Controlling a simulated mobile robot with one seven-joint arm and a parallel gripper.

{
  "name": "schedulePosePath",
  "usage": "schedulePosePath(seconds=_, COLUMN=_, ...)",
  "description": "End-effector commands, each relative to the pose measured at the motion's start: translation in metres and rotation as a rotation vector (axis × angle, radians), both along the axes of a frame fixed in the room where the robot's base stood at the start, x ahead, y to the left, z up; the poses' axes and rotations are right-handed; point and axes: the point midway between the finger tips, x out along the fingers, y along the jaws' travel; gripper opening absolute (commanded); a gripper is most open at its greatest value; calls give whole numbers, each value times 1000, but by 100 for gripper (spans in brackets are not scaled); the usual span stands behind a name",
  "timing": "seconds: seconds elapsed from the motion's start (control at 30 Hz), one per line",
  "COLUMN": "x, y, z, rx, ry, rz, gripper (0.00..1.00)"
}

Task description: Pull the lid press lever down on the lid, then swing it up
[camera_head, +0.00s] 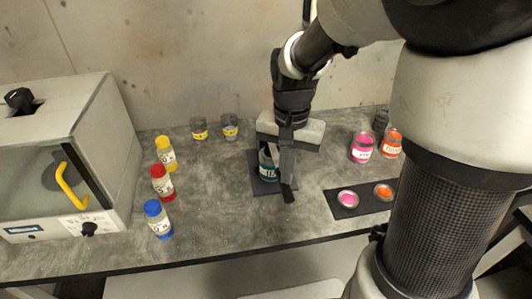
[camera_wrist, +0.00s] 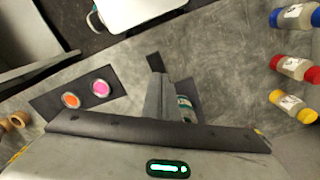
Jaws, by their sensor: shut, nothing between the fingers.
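The lid press stands in the middle of the bench on a dark base plate (camera_head: 262,187). A can with a teal label (camera_head: 268,166) sits in it, partly hidden; its edge also shows in the wrist view (camera_wrist: 184,106). My gripper (camera_head: 288,142) is over the press, close above the lever's rear part. It is shut and empty.
Yellow (camera_head: 166,153), red (camera_head: 163,182) and blue (camera_head: 158,219) capped bottles stand left, beside a booth (camera_head: 62,165). Two small jars (camera_head: 199,129) stand behind. Pink (camera_head: 362,147) and orange (camera_head: 391,143) cans stand right, behind a dark mat (camera_head: 364,204) with two round lids. The front middle is clear.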

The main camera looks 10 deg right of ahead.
Motion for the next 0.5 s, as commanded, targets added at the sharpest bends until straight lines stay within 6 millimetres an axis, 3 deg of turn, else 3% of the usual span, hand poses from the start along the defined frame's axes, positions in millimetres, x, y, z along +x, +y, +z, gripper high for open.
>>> schedulePosePath(seconds=0.5, x=0, y=0, z=-6, rx=0, ry=0, rz=0, gripper=0)
